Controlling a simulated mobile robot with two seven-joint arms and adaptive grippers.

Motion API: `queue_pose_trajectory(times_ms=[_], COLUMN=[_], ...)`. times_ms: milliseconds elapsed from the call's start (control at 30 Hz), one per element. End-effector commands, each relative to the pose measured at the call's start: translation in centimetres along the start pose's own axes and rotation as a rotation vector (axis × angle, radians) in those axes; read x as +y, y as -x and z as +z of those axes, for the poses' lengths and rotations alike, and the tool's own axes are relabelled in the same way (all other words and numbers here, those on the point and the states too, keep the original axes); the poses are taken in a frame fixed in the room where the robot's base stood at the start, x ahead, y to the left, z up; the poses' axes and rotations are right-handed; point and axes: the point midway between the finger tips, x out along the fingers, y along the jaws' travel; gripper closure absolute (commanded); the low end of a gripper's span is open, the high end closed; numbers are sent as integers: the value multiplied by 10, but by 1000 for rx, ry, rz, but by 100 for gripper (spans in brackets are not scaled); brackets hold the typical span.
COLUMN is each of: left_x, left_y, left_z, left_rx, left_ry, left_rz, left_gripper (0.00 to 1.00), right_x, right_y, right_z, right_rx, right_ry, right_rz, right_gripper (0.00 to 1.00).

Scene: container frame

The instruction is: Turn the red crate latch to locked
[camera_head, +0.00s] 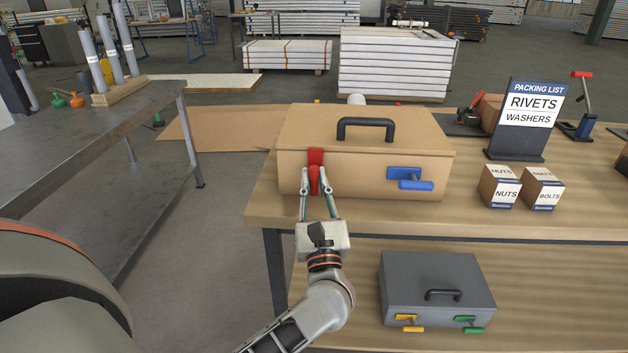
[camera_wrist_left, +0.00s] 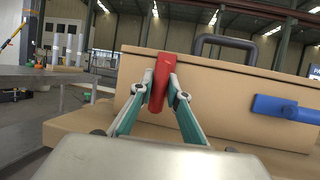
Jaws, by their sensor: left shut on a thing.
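The tan crate (camera_head: 350,180) with a black top handle (camera_head: 365,127) stands on the wooden table. Its red latch (camera_head: 315,158) is at the left of the front face and points roughly up and down. The red latch also shows in the left wrist view (camera_wrist_left: 159,80), slightly tilted. My left gripper (camera_head: 315,180) is shut on the red latch, with a fingertip on either side of it. The blue latch (camera_head: 410,179) at the right of the front face lies roughly level. It also shows in the left wrist view (camera_wrist_left: 286,108). My right gripper is not in view.
A packing list sign (camera_head: 523,120) and two small boxes, nuts (camera_head: 499,187) and bolts (camera_head: 541,188), stand right of the crate. A grey case (camera_head: 435,285) with yellow and green latches sits on the lower shelf. A metal table (camera_head: 95,140) stands at left.

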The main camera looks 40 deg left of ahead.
Motion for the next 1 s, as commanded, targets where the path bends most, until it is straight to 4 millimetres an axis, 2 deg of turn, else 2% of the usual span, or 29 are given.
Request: queue_pose_trajectory(times_ms=[333, 367, 400, 767, 867, 1000], left_x=[2, 2, 2, 1, 0, 1], left_y=[0, 0, 0, 1, 9, 32], left_z=[-3, -3, -3, -1, -2, -2], left_rx=[3, 3, 3, 1, 3, 4], left_ry=[-6, -6, -6, -2, -2, -3], left_rz=[5, 5, 4, 1, -1, 0], left_gripper=[100, 76, 68, 68, 68, 68], right_x=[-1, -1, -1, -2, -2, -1], right_y=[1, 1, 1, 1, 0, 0], right_z=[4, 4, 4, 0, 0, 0], right_rx=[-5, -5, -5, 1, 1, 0], right_ry=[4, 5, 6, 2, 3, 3], right_rz=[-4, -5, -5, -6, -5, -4], right_gripper=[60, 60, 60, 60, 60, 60])
